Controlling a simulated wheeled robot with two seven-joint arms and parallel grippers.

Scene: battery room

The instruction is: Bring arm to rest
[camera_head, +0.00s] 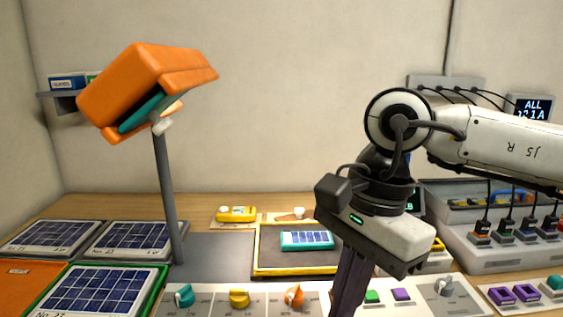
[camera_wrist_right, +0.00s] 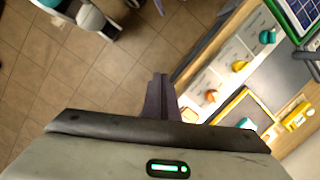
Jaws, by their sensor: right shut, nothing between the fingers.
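My right arm (camera_head: 510,145) comes in from the right in the head view and bends down at the wrist. My right gripper (camera_head: 348,290) points downward in front of the bench's front panel, and its tips run off the lower edge of the picture. In the right wrist view my right gripper (camera_wrist_right: 160,97) shows its dark fingers together with nothing between them, over the tiled floor beside the bench edge. My left gripper is not in view.
A yellow-framed tray (camera_head: 297,271) holds a teal solar-cell piece (camera_head: 307,240). A front panel has several knobs (camera_head: 239,298). An orange lamp-like head (camera_head: 150,85) stands on a grey post (camera_head: 166,195) at left. Solar panels (camera_head: 97,290) lie below it. A charger (camera_head: 500,240) stands right.

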